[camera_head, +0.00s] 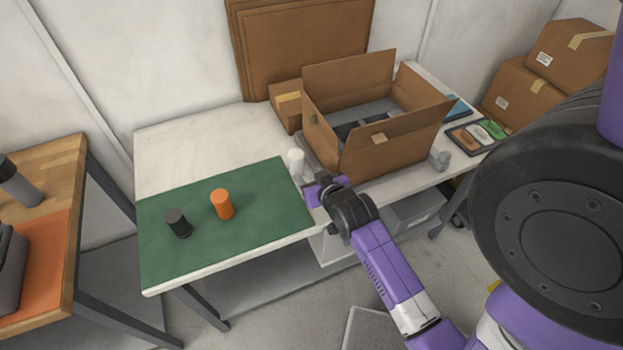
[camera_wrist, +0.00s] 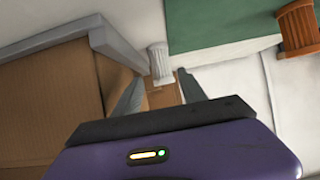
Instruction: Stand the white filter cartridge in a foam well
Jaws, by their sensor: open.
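The white filter cartridge (camera_head: 296,161) stands upright on the white table, between the green mat and the cardboard box. In the wrist view the ribbed cartridge (camera_wrist: 158,61) shows between and just beyond my fingertips. My gripper (camera_wrist: 163,74) is open, with a gap on both sides of the cartridge. In the head view my gripper (camera_head: 311,188) is close beside the cartridge, on its near right side; its fingers are hard to make out there. The open cardboard box (camera_head: 372,160) holds grey foam (camera_head: 378,108) with dark recesses, partly hidden by the box walls.
An orange cartridge (camera_head: 221,204) and a black one (camera_head: 178,222) stand on the green mat (camera_head: 245,235). Raised box flaps (camera_head: 348,75) border the opening. A small grey object (camera_head: 440,159) and a tray (camera_head: 478,136) lie right of the box. The table's back left is clear.

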